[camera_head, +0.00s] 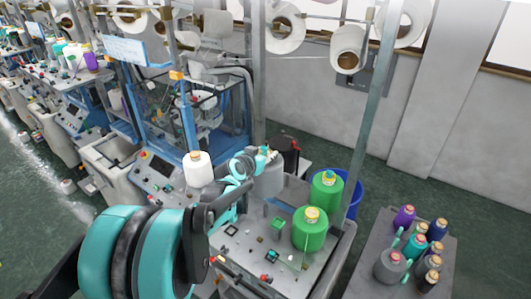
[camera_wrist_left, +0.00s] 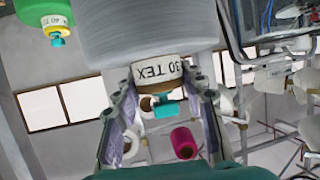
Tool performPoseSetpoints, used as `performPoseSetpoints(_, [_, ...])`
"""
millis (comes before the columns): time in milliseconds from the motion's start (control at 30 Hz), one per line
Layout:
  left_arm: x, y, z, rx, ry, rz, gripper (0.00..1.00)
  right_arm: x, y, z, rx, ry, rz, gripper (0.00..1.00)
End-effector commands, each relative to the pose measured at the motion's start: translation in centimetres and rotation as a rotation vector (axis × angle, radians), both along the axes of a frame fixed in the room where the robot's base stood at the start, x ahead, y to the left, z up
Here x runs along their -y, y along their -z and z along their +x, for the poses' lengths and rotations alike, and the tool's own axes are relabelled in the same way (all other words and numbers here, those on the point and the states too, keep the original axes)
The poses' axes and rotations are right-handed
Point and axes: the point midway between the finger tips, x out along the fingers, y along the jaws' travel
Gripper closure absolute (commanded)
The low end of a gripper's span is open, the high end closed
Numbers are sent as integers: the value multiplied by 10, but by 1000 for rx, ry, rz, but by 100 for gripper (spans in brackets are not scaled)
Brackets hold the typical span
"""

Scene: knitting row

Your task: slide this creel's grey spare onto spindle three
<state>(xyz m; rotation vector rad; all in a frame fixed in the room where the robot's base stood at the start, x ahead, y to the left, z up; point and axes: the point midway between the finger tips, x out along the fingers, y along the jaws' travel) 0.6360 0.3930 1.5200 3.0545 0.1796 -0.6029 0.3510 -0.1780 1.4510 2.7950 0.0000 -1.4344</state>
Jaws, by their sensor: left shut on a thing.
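A grey cone (camera_head: 268,182) with a "30 TEX" band stands upright at the back of the grey creel deck (camera_head: 240,255), partly hidden by my left gripper. My left gripper (camera_head: 258,160) is shut on the narrow banded end of the grey cone. In the left wrist view the grey cone (camera_wrist_left: 150,32) fills the top middle, and the fingers (camera_wrist_left: 163,82) sit on both sides of its band; a teal tip shows there. Two green cones (camera_head: 309,230) (camera_head: 326,190) stand to the right on the deck. I cannot tell which place is spindle three. My right gripper is not in view.
A white cone (camera_head: 199,169) stands left of the gripper. A blue bin (camera_head: 353,190) is behind the green cones, beside an upright grey post (camera_head: 372,110). A cart (camera_head: 362,275) at right holds several cones, including a grey one (camera_head: 389,267). The deck front has small coloured fittings.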

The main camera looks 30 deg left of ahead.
Motion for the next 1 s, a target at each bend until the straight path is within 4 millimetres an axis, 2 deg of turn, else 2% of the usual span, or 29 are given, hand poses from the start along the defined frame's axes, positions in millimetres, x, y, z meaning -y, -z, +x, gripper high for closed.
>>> performPoseSetpoints(1000, [0,71,0,2,-1,0,100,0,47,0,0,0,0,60])
